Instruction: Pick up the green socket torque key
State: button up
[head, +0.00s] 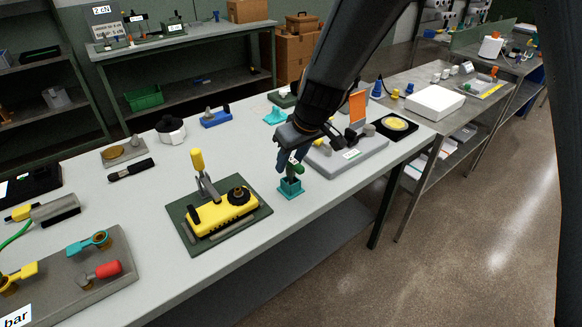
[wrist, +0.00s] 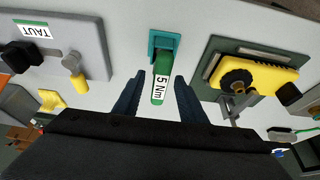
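The green socket torque key (wrist: 162,66) has a white "5 Nm" label and stands in a teal holder (wrist: 165,39) in the wrist view. In the head view the holder (head: 290,188) sits near the table's front edge, with the key partly hidden by my gripper (head: 287,163). In the wrist view my gripper (wrist: 158,82) is open, with one dark finger on each side of the key. Gaps show between both fingers and the key. I cannot tell how far the fingertips reach along the key.
A yellow device on a green plate (head: 176,208) stands left of the holder.

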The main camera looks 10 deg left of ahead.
grip_shut()
notch_tip(320, 180, up, 18)
jog(key=b, duration=0.3)
dwell(0.4)
